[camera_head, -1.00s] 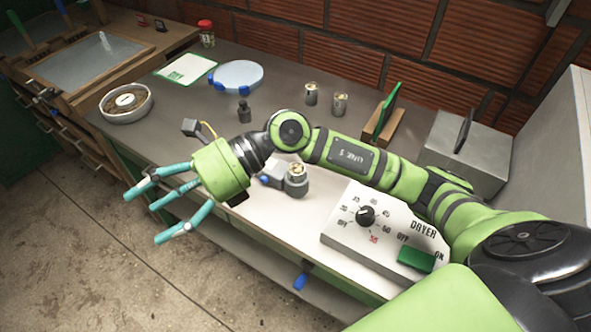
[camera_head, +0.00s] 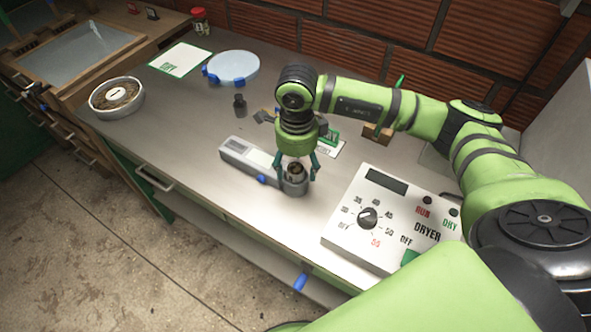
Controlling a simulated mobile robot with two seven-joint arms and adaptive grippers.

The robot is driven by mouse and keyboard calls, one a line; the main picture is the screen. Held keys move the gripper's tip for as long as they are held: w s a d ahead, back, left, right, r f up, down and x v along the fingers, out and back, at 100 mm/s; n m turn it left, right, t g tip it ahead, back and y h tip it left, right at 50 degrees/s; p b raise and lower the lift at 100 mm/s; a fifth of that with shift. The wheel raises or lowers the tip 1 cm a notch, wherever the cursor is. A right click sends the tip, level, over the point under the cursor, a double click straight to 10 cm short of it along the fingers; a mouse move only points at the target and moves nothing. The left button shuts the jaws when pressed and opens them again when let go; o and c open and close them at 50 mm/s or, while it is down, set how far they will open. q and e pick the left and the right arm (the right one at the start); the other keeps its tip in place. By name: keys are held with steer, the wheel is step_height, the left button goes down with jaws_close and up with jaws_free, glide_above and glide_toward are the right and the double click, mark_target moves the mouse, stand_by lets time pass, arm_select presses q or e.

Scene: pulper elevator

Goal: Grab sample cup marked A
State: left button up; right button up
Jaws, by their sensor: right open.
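A small metal sample cup (camera_head: 296,171) with brown contents sits in the round holder at the right end of a grey handheld-style device (camera_head: 240,152) on the bench. No letter on the cup can be read. My right gripper (camera_head: 297,176) points down over this cup, open, with its teal fingers on either side of it. I cannot tell whether the fingers touch the cup. Two similar cups stood farther back earlier; my right arm now covers that place. My left gripper is not in view.
A dryer control box (camera_head: 385,190) stands close to the right of the device. A small dark weight (camera_head: 240,105), a pale blue round dish (camera_head: 234,67) and a white-green card (camera_head: 181,60) lie farther back. A wooden holder (camera_head: 378,133) stands behind my arm.

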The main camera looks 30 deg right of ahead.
steer(key=shift+f, duration=0.75)
steer(key=c, duration=1.3)
steer(key=shift+o, duration=0.2)
